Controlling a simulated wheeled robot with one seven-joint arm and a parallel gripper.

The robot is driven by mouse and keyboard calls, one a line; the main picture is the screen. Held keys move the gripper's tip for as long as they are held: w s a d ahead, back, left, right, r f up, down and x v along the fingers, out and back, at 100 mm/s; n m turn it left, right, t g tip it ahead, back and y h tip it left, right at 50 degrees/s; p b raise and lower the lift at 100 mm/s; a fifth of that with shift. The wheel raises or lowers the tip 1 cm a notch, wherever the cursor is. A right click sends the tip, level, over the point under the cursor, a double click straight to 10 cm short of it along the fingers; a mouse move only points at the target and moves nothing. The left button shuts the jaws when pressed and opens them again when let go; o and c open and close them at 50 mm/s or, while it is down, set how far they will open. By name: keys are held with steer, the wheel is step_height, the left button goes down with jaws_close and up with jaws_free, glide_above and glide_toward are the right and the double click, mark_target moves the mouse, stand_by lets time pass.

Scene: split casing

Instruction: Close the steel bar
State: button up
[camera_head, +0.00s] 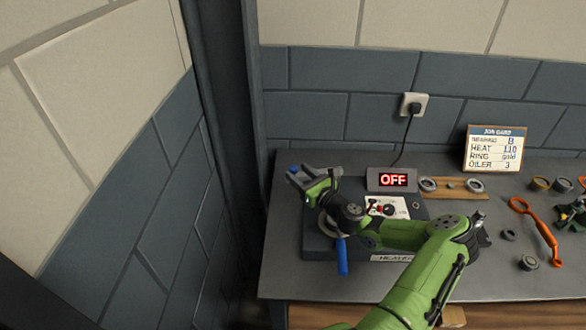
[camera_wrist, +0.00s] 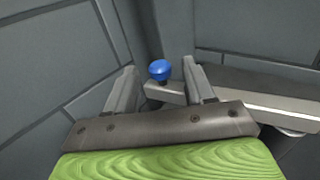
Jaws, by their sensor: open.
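The steel bar (camera_wrist: 262,108) runs from the right edge toward the middle of the wrist view, with a blue knob (camera_wrist: 159,70) at its left end. The knob also shows in the head view (camera_head: 294,170), at the back left of the heater (camera_head: 320,245). My gripper (camera_wrist: 160,75) is open. In the wrist view the knob appears between its two fingers, near the tips; I cannot tell whether either finger touches it. In the head view my gripper and arm hide most of the bar and part of the heater.
A display reading OFF (camera_head: 393,180) stands behind the heater. A blue handle (camera_head: 342,256) hangs at its front. Walls and a dark post (camera_head: 225,130) are close on the left.

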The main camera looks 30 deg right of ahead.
mark_target(296, 171)
steer(key=w, duration=0.3)
steer(key=shift+w+a, duration=0.15)
steer(key=shift+w, duration=0.1)
steer(key=shift+c, duration=0.3)
jaws_close()
